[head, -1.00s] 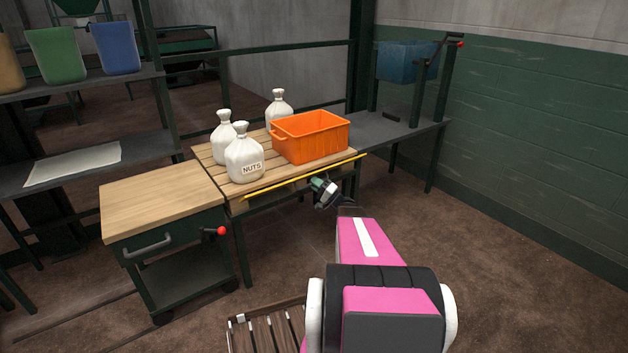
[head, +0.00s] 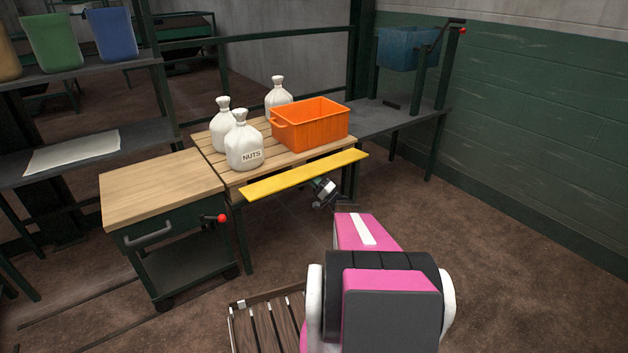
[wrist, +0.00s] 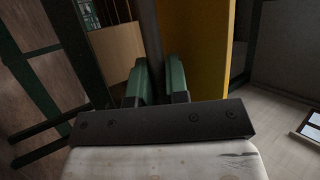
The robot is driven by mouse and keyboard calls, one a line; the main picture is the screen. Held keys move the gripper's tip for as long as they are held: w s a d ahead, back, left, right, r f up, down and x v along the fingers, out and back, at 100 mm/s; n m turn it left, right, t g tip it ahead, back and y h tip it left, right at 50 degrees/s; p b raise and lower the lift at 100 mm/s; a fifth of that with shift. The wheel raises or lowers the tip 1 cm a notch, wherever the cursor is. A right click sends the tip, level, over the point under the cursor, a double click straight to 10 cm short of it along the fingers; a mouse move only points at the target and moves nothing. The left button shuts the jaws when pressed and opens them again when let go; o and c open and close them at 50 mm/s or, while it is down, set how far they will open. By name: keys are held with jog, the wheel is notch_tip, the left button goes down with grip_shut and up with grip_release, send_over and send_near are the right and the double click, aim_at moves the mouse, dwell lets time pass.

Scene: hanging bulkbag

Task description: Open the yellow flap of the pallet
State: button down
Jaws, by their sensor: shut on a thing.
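The yellow flap (head: 300,175) runs along the front edge of the slatted wooden pallet (head: 208,150) in the head view, its broad face showing. My gripper (head: 325,188) is at the flap's underside, right of its middle. In the wrist view the fingers (wrist: 158,82) are close on a dark strip beside the flap's yellow face (wrist: 195,50). The strip looks like the flap's edge, and the exact contact is partly hidden. The pallet carries white sacks (head: 243,145), one labelled NUTS, and an orange crate (head: 310,130).
A wooden-topped cart (head: 160,185) with a red-knobbed lever stands left of the pallet. A grey table (head: 395,130) with a blue bin (head: 408,50) is at the back right. A small slatted wooden piece (head: 265,325) lies low in front. The floor at right is clear.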

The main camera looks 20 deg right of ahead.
dwell(0.4)
jog(key=c, duration=1.4)
grip_release()
jog(key=v, duration=1)
jog(key=shift+s+d+f, duration=0.2)
jog(key=shift+s, duration=0.05)
